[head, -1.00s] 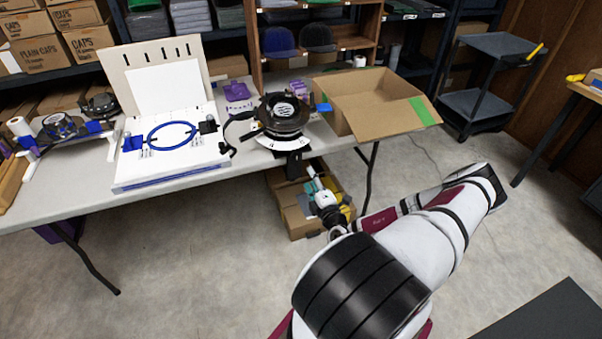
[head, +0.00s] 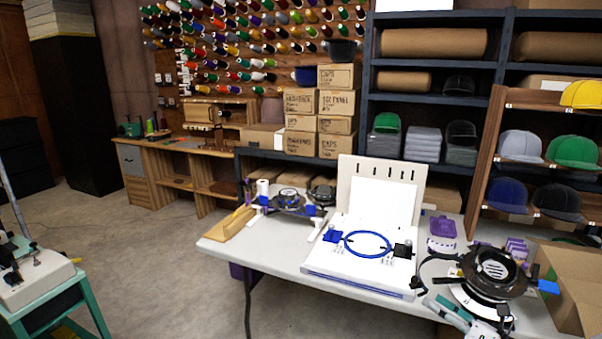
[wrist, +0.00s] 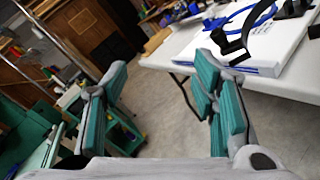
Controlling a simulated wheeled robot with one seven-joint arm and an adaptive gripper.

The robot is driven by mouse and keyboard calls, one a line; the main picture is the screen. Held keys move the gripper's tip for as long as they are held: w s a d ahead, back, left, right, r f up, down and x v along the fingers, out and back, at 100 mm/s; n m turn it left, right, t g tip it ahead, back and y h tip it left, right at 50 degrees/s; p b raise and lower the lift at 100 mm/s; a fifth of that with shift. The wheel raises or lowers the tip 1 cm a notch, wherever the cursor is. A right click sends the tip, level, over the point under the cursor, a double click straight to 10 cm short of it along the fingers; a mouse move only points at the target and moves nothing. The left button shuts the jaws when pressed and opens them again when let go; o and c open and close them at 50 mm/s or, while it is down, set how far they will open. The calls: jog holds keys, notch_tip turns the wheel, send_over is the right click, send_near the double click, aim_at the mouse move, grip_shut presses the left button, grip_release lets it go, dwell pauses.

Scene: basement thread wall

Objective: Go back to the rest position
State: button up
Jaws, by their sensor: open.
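My gripper (wrist: 165,88) is open in the wrist view, its two teal-padded fingers apart with nothing between them. Beyond the fingers I see the floor and the edge of the white table (wrist: 270,80). In the head view a teal and grey part of my gripper (head: 455,314) shows at the bottom edge, in front of the table's right part. The rest of my arm is out of the head view.
The table (head: 265,262) holds a white hooping board (head: 360,268) with a blue ring (head: 368,244), a black cap fixture (head: 495,272) and an open cardboard box (head: 570,305). A teal cart (head: 50,305) stands at the left. Floor between is clear.

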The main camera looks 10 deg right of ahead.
jog(key=s+a+r+n+g, duration=0.3)
jog(key=a+r+n+g, duration=0.2)
jog(key=a+n, duration=0.2)
jog(key=s+a+r+n+g+y, duration=0.1)
jog(key=s+a+r+n+g, duration=0.35)
jog(key=a+n, duration=0.3)
jog(key=s+a+r+n+g, duration=0.3)
jog(key=a+r+n+g, duration=0.15)
jog(key=a+n, duration=0.3)
jog(key=s+r+n+t+h+p, duration=0.1)
jog(key=s+r+n+t+h, duration=0.1)
jog(key=s+r+n+h, duration=0.6)
jog(key=shift+s+d+r+n+h+p, duration=0.35)
jog(key=shift+s+r+n, duration=1.55)
jog(key=shift+s+n, duration=1.85)
jog(key=shift+w+n, duration=0.25)
